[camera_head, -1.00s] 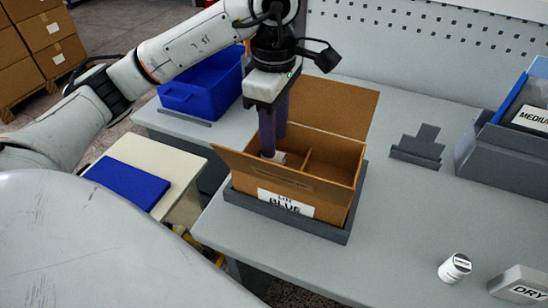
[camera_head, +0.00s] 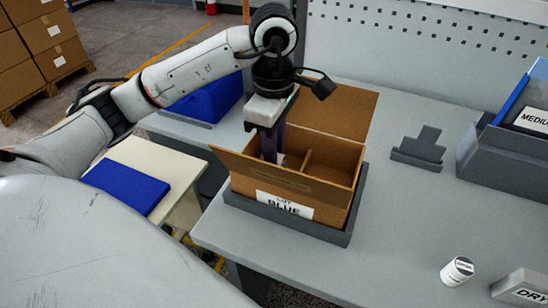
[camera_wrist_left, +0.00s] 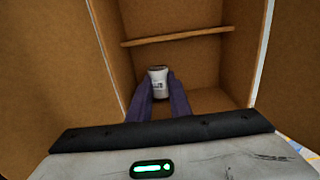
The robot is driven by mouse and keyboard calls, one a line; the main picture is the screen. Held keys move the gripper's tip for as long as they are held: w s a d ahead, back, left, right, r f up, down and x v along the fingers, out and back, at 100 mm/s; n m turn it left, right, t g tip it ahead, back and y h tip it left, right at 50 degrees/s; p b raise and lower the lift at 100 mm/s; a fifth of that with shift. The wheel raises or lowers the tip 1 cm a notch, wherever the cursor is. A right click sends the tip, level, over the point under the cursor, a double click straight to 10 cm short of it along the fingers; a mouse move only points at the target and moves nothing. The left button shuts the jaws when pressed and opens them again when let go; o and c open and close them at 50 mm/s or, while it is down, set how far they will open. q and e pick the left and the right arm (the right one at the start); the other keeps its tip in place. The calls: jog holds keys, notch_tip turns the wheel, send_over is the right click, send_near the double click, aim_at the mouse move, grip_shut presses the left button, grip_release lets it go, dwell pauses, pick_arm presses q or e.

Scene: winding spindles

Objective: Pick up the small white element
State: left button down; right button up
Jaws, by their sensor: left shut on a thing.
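The small white element (camera_wrist_left: 158,80), a short white cylinder with dark print, is inside a compartment of the open cardboard box (camera_head: 285,188). My left gripper (camera_wrist_left: 160,88) has its purple fingers on either side of it, shut on it. In the head view my left gripper (camera_head: 271,152) reaches straight down into the box's left compartment. The box walls and fingers hide most of the element there. My right gripper is not in view.
The box stands in a grey tray (camera_head: 335,236) with a divider inside and its flaps open. Another white cylinder (camera_head: 457,270) stands on the table at the right. A grey stepped block (camera_head: 418,150) and a grey bin (camera_head: 510,160) stand behind it.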

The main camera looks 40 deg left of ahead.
pick_arm(q)
notch_tip(320, 180, up, 10)
jog(key=p, duration=0.2)
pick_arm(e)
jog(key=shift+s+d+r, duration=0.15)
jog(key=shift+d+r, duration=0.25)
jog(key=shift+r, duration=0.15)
pick_arm(q)
notch_tip(320, 180, down, 5)
jog(key=shift+b, duration=0.65)
notch_tip(320, 180, down, 4)
jog(key=shift+r+b, duration=0.1)
jog(key=shift+b, duration=0.2)
jog(key=shift+f, duration=0.35)
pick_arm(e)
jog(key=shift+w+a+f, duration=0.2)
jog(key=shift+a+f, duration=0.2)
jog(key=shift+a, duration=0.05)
